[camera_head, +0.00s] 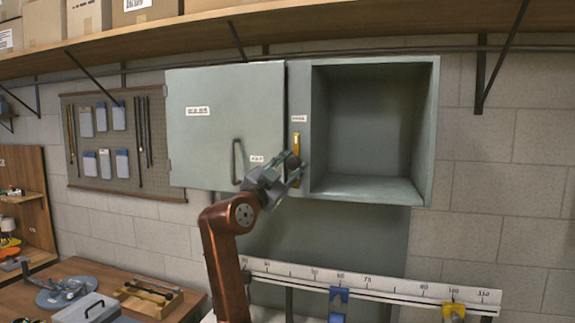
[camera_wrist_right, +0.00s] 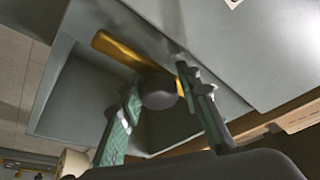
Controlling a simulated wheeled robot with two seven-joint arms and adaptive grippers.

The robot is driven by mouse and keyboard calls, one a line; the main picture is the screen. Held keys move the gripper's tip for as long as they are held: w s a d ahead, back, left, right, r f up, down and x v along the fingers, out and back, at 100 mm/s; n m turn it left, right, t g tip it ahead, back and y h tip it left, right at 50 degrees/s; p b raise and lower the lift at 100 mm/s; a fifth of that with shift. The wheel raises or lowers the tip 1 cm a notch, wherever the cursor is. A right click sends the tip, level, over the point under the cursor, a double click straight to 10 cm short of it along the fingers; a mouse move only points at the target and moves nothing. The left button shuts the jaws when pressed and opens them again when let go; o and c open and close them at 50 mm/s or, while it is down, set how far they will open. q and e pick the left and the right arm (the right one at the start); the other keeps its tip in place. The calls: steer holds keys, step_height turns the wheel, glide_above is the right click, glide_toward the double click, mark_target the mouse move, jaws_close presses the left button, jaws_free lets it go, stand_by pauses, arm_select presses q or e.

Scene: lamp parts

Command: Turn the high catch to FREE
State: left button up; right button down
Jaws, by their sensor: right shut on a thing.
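The high catch (camera_head: 296,146) is a yellow bar on the grey cabinet, on the strip between the closed door and the open compartment. It stands close to upright in the head view. My right gripper (camera_head: 292,167) is at its lower end. In the wrist view, the yellow bar of the catch (camera_wrist_right: 118,50) runs to a dark round knob (camera_wrist_right: 159,91) between the two fingers of my right gripper (camera_wrist_right: 160,87), which is shut on the catch. A small label (camera_head: 299,118) sits above the catch and another (camera_head: 257,159) to its lower left; both are too small to read surely. My left gripper is out of view.
The grey door (camera_head: 222,125) has a dark handle (camera_head: 237,162) just left of my gripper. The open compartment (camera_head: 370,120) is empty. A shelf with boxes (camera_head: 145,10) runs above. A white scale rail (camera_head: 400,285) with blue and yellow clips lies below.

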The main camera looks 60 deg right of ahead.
steer(key=c, duration=1.9)
jaws_free()
steer(key=shift+s+r, duration=0.4)
steer(key=shift+r, duration=0.05)
steer(key=o, duration=0.4)
steer(key=shift+s+d+f, duration=0.1)
steer(key=shift+d, duration=0.05)
steer(key=shift+f, duration=0.1)
steer(key=v, duration=1.2)
